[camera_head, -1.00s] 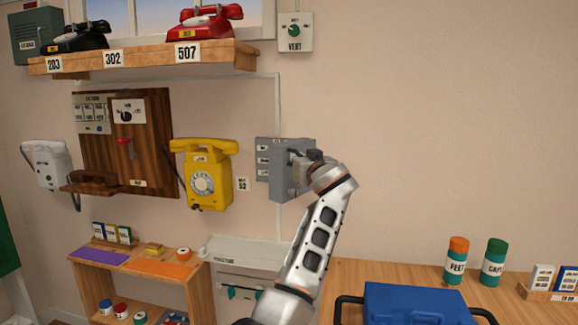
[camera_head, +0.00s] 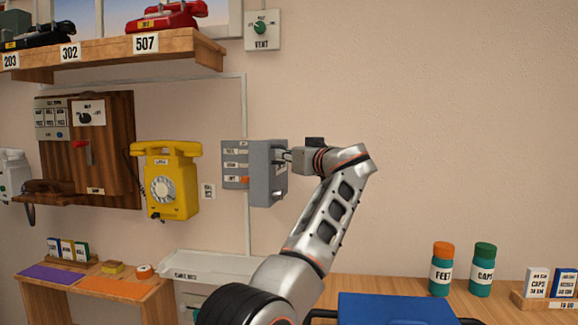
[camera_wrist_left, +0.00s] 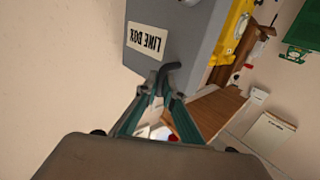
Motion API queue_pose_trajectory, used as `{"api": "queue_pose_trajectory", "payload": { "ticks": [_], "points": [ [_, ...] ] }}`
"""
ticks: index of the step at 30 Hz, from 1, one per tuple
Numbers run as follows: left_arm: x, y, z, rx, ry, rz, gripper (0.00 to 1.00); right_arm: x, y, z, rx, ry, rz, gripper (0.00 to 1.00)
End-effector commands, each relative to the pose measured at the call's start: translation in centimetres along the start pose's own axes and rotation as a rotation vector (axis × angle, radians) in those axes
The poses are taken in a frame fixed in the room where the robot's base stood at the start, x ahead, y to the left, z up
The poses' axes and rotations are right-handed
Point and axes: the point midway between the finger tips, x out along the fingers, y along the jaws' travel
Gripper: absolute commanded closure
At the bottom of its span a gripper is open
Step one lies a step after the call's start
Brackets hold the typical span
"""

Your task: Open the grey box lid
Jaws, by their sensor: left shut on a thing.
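The grey box (camera_head: 262,185) hangs on the wall right of the yellow phone. A panel with several white labels (camera_head: 232,165) shows at its left, and a plain grey face at its right. I cannot tell how far the lid stands open. In the left wrist view, the grey face with an upside-down "LINE BOX" label (camera_wrist_left: 147,41) fills the upper middle. My left gripper (camera_head: 285,156) is at the right of the box, shut on its dark handle (camera_wrist_left: 171,68). The fingertips partly hide the handle. My right gripper is not in view.
The yellow dial phone (camera_head: 170,183) hangs close left of the box. A shelf (camera_head: 125,58) with phones is above left, and a vent switch (camera_head: 262,30) above. Bottles (camera_head: 440,270) and a blue case (camera_head: 395,308) are below right. The wall to the right is bare.

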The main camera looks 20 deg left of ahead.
Motion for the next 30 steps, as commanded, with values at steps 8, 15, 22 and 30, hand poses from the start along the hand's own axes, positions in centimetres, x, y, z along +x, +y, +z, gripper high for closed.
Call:
{"api": "queue_pose_trajectory", "payload": {
  "ticks": [8, 15, 22, 30],
  "points": [
    [0.21, -0.39, -0.47, 0.001, 0.01, -0.044, 1.0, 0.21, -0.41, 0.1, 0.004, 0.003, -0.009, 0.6],
    [0.12, -0.54, -0.75, 0.0, 0.012, -0.052, 1.0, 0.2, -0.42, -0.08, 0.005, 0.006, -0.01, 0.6],
    [0.09, -0.55, -0.79, 0.0, 0.012, -0.052, 1.0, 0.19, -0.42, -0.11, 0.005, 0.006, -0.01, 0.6],
    [0.0, -0.41, -0.66, -0.001, 0.01, -0.049, 0.76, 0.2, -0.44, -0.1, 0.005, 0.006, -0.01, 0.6]
  ]
}}
